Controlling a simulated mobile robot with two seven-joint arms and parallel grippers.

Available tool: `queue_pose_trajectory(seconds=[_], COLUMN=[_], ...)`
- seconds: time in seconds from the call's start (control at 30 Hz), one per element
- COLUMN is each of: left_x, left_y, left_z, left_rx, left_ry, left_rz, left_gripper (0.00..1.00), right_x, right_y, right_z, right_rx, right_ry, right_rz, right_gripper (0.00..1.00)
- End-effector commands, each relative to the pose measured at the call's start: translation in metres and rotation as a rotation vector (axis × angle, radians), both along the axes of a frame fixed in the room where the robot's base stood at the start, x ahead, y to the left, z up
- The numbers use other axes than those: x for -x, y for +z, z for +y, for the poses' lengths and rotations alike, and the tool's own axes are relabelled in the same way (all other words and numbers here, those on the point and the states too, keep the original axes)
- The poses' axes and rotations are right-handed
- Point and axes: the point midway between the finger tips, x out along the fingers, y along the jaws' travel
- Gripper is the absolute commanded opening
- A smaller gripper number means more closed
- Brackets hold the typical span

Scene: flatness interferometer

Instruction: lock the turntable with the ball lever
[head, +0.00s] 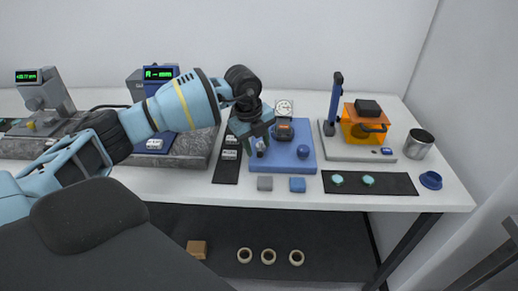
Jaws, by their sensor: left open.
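A flat blue base plate (305,168) lies on the table in the middle of the head view. On it stands a small dark unit with an orange part (284,130), and to its right front sits a round dark-blue ball (304,151), which looks like the lever's ball end. The turntable itself is not clearly told apart. My left gripper (260,143) is open, pointing down over the left part of the plate, left of the ball and apart from it. It hides that part of the plate. My right gripper is not in view.
A dial gauge (284,107) stands behind the plate. An orange device (364,125) on a pale base and a metal cup (418,144) are to the right. Grey and blue blocks (297,184) lie in front. Instruments on granite (190,147) stand left.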

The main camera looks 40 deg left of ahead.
Motion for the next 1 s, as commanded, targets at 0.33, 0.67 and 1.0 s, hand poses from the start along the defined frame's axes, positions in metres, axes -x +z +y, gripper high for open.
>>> queue_pose_trajectory(seconds=[0.33,0.67,1.0], left_x=[-0.004,-0.004,-0.004], left_y=[-0.023,-0.022,-0.022], left_z=[-0.002,-0.002,-0.002], left_rx=[0.001,0.002,0.001], left_ry=[0.000,0.000,0.000], left_rz=[0.000,-0.001,0.000], left_gripper=[0.42,0.25,0.00], right_x=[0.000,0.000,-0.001], right_y=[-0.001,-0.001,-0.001], right_z=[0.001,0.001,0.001], right_rx=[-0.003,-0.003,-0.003], right_ry=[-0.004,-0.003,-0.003], right_rz=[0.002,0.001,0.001], right_gripper=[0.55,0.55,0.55])
